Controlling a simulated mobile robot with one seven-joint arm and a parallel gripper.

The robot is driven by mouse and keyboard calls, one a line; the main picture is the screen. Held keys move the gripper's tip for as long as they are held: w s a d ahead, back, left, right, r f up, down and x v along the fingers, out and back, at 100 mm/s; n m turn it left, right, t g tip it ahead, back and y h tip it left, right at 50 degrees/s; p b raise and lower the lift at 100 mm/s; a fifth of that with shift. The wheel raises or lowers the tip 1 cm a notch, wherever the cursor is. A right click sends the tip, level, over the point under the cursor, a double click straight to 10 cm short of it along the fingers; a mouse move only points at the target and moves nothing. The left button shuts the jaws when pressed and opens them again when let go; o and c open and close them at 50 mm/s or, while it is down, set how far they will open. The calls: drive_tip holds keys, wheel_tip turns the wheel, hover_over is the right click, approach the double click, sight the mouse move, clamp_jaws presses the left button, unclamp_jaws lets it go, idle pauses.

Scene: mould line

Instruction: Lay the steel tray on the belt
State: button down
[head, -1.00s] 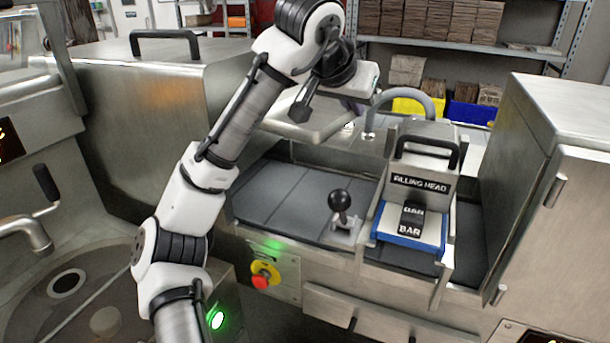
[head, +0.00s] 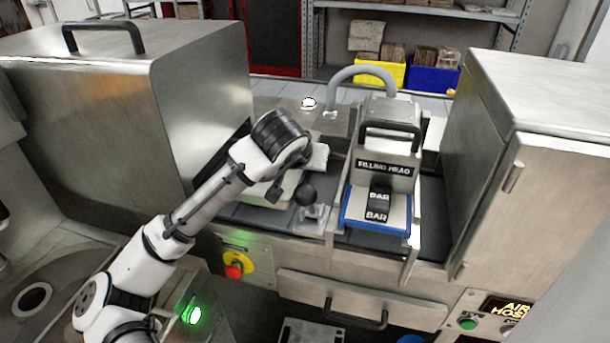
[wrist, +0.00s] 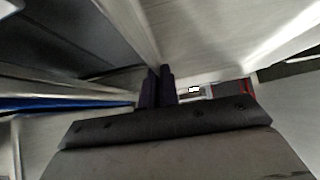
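The steel tray (head: 320,157) is pale and shallow. In the head view it is low over the dark grey belt (head: 240,213), left of the filling head, and mostly hidden behind my arm. My gripper (head: 276,192) is at the tray's near side. In the wrist view its two dark fingers (wrist: 158,87) are close together on the edge of a pale metal surface (wrist: 220,40), seemingly the tray's wall. I cannot tell whether the tray's underside touches the belt.
The filling head (head: 385,170) stands just right of the tray. A black-knobbed lever (head: 307,196) stands in front. A large steel housing (head: 200,100) is on the left and a steel cabinet (head: 540,160) on the right. A red stop button (head: 234,271) is below.

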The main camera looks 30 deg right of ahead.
sight(299, 181)
drive_tip(key=shift+f+p, duration=0.35)
drive_tip(key=shift+f, duration=2.05)
drive_tip(key=shift+f, duration=0.1)
drive_tip(key=c, duration=1.7)
unclamp_jaws()
drive_tip(key=shift+b+v, duration=1.05)
drive_tip(key=shift+v, duration=2.75)
